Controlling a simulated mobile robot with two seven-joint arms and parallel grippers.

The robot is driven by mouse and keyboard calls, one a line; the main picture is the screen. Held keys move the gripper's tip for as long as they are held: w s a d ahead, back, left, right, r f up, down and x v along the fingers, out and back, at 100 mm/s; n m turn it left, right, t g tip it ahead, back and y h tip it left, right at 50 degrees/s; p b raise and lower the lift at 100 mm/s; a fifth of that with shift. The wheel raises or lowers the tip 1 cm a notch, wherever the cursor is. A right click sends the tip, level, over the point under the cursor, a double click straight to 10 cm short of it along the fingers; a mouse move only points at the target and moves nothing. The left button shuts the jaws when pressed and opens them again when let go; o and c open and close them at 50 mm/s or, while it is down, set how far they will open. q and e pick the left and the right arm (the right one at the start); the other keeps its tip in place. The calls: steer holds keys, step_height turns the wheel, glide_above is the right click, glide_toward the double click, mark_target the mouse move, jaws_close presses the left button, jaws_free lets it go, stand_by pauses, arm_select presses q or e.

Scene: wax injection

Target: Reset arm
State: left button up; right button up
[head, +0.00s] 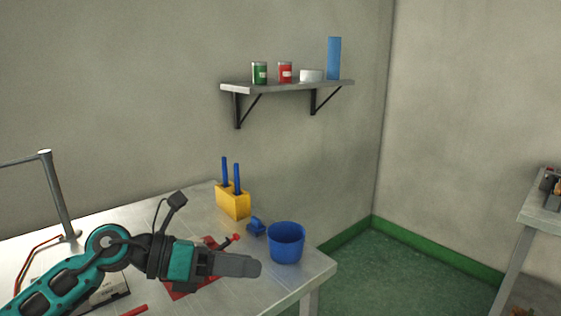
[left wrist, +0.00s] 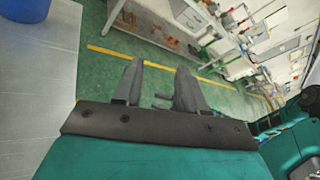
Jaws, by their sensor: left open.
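My left arm comes in from the lower left of the head view, and its gripper (head: 240,265) is held above the workbench, pointing right toward the table's front right corner. In the left wrist view its two grey fingers (left wrist: 158,85) stand apart with nothing between them. Beyond the fingers that view shows the green floor. A blue bucket (head: 286,243) stands on the table just right of and behind the gripper, apart from it in the wrist view. My right gripper is in neither view.
The workbench (head: 262,292) holds a yellow block (head: 233,204) with blue handles, a small blue item (head: 256,227) and a red item (head: 178,291) partly hidden by my arm. A metal stand (head: 59,195) is at left. A wall shelf (head: 287,86) holds cans. Another table (head: 541,214) stands at right.

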arm_select(q)
step_height(320, 180, up, 7)
steer(key=n+t+h, duration=0.3)
steer(key=n+t, duration=0.9)
steer(key=n, duration=0.2)
steer(key=a+f+n+t+y, duration=0.4)
steer(key=a+f+n+y, duration=0.6)
steer(key=n+y, duration=0.7)
steer(key=s+a+f+n+g+y, duration=0.1)
steer(key=s+a+f+n+g, duration=0.4)
steer(key=s+f+n+g, duration=0.45)
steer(key=s+d+f+n+g+h, duration=0.1)
steer(key=s+f+g, duration=0.2)
steer(key=s+f, duration=0.3)
steer(key=s+f+n+g, duration=0.2)
steer(key=s+f+g, duration=0.1)
steer(key=s, duration=0.5)
steer(key=w+d+f+t+h, duration=0.1)
steer(key=w+d+f+t, duration=0.2)
steer(key=w+f+t, duration=0.4)
steer(key=shift+f+m+h, duration=0.4)
steer(key=shift+f+m, duration=0.05)
steer(key=shift+f, duration=0.5)
